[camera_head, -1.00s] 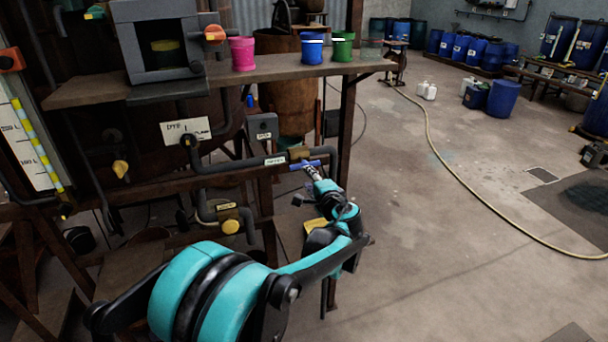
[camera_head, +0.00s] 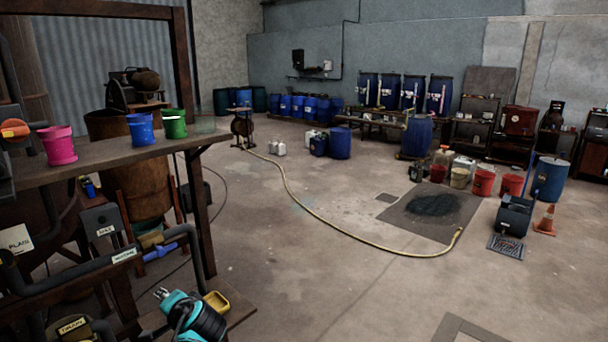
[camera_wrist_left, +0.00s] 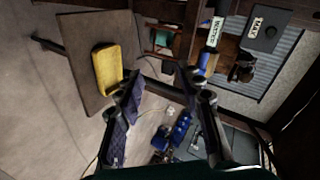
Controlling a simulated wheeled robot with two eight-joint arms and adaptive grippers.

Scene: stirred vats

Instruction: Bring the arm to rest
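My left arm comes in at the bottom of the head view, with its teal and black wrist low at the left. My left gripper (camera_head: 162,293) is below the blue valve handle (camera_head: 165,249) and clear of it. In the left wrist view the two fingers of my left gripper (camera_wrist_left: 160,97) stand apart with nothing between them. The blue handle (camera_wrist_left: 207,62) shows beyond the fingers there, with its pipe and label. My right arm and right gripper are in neither view.
A yellow tray (camera_head: 216,302) lies on a low board close to my left wrist. A wooden shelf (camera_head: 100,158) with pink, blue and green cups is above. Dark pipes run at the left. Open concrete floor (camera_head: 300,270) lies to the right, crossed by a yellow hose (camera_head: 323,219).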

